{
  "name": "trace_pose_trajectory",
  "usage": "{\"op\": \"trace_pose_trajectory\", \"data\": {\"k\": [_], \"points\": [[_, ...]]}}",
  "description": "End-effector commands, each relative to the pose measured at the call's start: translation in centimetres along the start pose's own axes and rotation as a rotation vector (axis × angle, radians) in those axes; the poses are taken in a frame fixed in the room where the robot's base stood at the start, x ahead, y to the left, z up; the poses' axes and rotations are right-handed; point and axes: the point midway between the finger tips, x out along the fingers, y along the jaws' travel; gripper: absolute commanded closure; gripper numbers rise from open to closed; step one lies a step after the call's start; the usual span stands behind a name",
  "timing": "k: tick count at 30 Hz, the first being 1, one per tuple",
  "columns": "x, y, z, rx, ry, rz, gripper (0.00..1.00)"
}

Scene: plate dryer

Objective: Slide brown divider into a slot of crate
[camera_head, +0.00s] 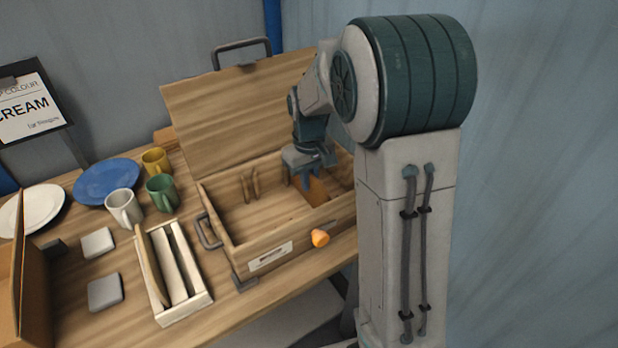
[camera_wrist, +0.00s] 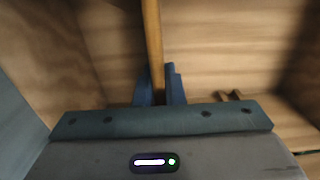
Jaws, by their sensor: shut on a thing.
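The wooden crate (camera_head: 290,240) stands on the table with its lid (camera_head: 240,105) raised at the back. My gripper (camera_head: 306,182) is down inside the right part of the crate. It is shut on the brown divider (camera_head: 318,191), which stands on edge inside the crate. In the wrist view the divider (camera_wrist: 153,45) shows as a narrow upright edge between the two blue fingers (camera_wrist: 158,88). A pair of small wooden pegs (camera_head: 250,186) stands in the left part of the crate. The divider's lower edge is hidden, so I cannot tell whether it sits in a slot.
A small tray (camera_head: 186,308) with upright boards stands left of the crate. Mugs (camera_head: 162,192), a blue plate (camera_head: 106,181), a white plate (camera_head: 38,207) and grey blocks (camera_head: 97,243) are farther left. An orange knob (camera_head: 320,238) is at the crate's front.

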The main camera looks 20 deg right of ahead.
Motion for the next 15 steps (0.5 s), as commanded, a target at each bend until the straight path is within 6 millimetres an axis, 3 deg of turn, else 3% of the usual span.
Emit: {"op": "trace_pose_trajectory", "data": {"k": [8, 9, 12, 15], "points": [[0.04, 0.00, -0.01, 0.000, 0.000, 0.000, 1.00], [0.03, 0.00, -0.01, 0.000, 0.000, 0.000, 0.88], [0.03, 0.00, -0.01, 0.000, 0.000, 0.000, 0.66], [0.04, 0.00, -0.01, 0.000, 0.000, 0.000, 0.66]]}}
